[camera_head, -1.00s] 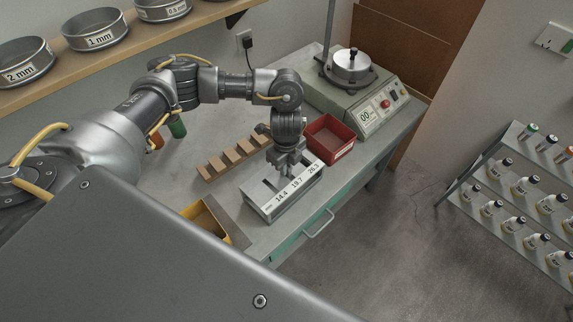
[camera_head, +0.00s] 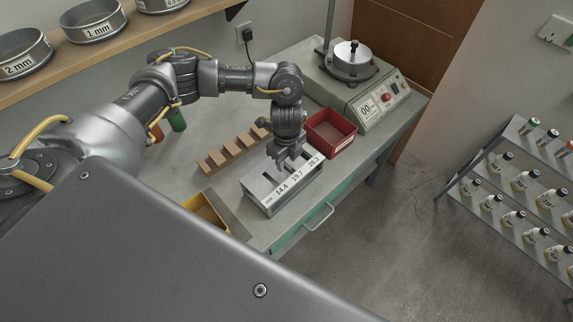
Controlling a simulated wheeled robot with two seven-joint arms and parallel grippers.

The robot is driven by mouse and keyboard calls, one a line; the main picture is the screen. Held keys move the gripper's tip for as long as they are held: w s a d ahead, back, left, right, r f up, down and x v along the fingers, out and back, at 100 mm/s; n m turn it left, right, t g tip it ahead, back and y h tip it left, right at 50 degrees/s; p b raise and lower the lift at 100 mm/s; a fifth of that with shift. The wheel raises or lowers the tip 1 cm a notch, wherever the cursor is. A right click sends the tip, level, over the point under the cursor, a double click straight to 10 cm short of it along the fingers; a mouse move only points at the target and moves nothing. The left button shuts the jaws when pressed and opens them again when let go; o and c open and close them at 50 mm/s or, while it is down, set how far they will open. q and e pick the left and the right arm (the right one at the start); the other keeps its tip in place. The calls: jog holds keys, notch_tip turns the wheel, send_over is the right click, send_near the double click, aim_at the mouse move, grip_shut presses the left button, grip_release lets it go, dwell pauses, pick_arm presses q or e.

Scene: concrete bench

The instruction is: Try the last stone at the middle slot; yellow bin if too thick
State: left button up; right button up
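The grey slot gauge (camera_head: 257,199) lies near the bench's front edge, its slots marked 14.4, 19.7 and 26.3, with 19.7 in the middle. My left gripper (camera_head: 286,163) points down over the gauge, near the middle and far slots. Its fingers are small and blend with the grey gauge. I cannot tell whether they hold a stone, and no stone stands out. The yellow bin (camera_head: 222,230) is left of the gauge, partly hidden by my own body. My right gripper is not in view.
A brown notched rack (camera_head: 233,150) lies behind the gauge and looks empty. A red bin (camera_head: 331,133) stands right of my gripper, before a scale-like device (camera_head: 362,101). Orange and green items (camera_head: 177,121) stand near my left arm. Bare bench lies around the rack.

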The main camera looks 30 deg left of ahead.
pick_arm(q)
notch_tip(320, 180, up, 11)
dwell(0.7)
jog(key=shift+f, duration=0.1)
dwell(0.8)
